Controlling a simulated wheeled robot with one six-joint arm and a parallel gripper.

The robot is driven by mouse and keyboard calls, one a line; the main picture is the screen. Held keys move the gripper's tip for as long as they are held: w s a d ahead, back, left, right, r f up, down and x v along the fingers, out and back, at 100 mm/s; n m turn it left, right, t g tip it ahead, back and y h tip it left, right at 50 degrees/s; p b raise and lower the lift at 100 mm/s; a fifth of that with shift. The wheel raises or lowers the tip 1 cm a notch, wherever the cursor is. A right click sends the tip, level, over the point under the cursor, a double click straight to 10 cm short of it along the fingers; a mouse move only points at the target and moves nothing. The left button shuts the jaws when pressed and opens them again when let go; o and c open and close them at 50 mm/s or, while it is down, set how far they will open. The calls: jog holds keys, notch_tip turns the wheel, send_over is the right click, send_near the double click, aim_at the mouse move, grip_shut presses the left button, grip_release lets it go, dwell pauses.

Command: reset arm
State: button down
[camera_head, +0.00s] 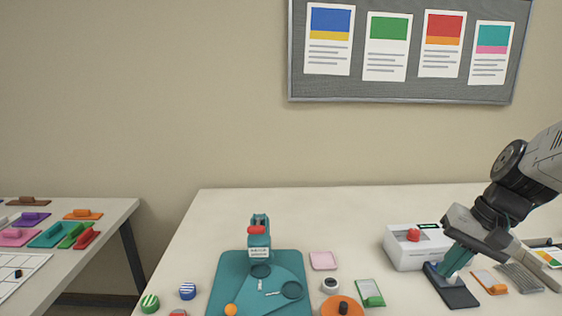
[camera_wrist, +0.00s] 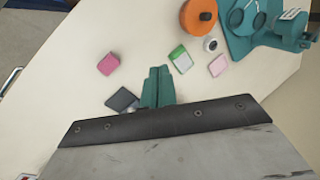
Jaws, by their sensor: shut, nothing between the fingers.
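My gripper (camera_head: 456,264) is at the right of the table in the head view, pointing down with its teal fingers together and nothing between them. In the wrist view the shut fingers (camera_wrist: 157,84) show above the grey plate of my wrist. A dark slate-coloured block (camera_head: 455,293) lies by the fingertips in the head view; in the wrist view the dark block (camera_wrist: 121,100) is just left of the fingers. I cannot tell whether they touch.
A white machine with a red button (camera_head: 412,247) stands close left of my gripper. A teal press on its mat (camera_head: 222,280), an orange disc (camera_head: 341,306), a pink pad (camera_head: 323,260) and a green-edged pad (camera_head: 370,292) lie further left. A side table (camera_head: 118,212) holds coloured pads.

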jog(key=s+a+r+n+h, duration=0.2)
jog(key=s, duration=0.5)
jog(key=s+a+r+n+h, duration=0.1)
jog(key=s+a+r+n, duration=0.1)
jog(key=s, duration=0.6)
jog(key=shift+s+a+h, duration=0.2)
jog(key=shift+a+h, duration=0.2)
jog(key=shift+a, duration=0.05)
jog(key=shift+r, duration=0.1)
dwell(4.5)
